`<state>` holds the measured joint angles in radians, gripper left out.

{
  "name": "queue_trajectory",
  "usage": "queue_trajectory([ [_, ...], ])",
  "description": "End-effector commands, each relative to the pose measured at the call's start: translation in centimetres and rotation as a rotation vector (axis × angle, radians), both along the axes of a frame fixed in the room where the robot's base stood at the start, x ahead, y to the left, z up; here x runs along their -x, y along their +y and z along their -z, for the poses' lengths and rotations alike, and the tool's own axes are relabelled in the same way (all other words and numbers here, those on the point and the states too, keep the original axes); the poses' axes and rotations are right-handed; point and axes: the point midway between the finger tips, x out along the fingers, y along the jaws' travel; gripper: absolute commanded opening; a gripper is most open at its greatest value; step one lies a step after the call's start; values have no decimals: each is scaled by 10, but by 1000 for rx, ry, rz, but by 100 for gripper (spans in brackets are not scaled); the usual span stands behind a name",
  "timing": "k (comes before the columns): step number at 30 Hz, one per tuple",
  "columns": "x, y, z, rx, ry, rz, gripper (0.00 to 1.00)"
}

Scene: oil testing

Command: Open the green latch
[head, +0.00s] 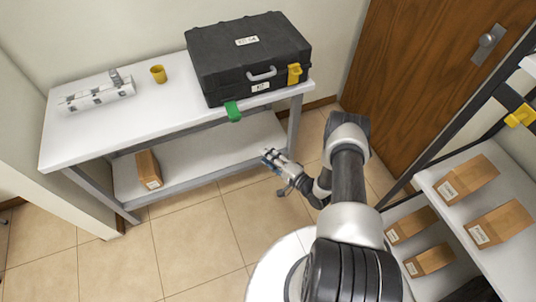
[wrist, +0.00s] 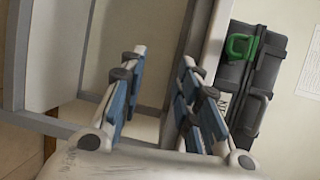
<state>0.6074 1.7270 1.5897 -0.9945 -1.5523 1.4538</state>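The green latch (head: 232,111) is at the lower front left of a black case (head: 245,55). It juts out from the case front and hangs low by the table edge, unlike the upright yellow latch (head: 294,74) at the front right. In the wrist view the green latch (wrist: 241,47) shows as a loop on the dark case (wrist: 240,85), at upper right. My gripper (head: 268,157) is in front of the table, below and right of the green latch and apart from it. In the wrist view its fingers (wrist: 164,56) are spread with nothing between them.
The case stands on a white table (head: 150,118) with a yellow cup (head: 158,74) and a white rack (head: 97,92). A box (head: 148,169) lies on the lower shelf. A shelf unit (head: 510,240) with several boxes stands at right. Floor before the table is clear.

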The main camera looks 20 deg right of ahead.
Motion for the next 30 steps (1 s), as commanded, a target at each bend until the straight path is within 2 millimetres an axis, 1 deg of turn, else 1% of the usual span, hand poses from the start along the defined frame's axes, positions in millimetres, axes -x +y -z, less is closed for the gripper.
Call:
queue_trajectory([
  [11, 0, 0, 0, 1, 0, 0, 30],
  [14, 5, -3, -1, 0, 1, 1, 30],
  [17, 17, -9, -2, 0, 1, 4, 30],
  [24, 65, -30, -8, -1, 1, 8, 30],
  [27, 83, -37, -11, -1, 1, 7, 30],
  [30, 96, -42, -12, 0, -1, 5, 30],
])
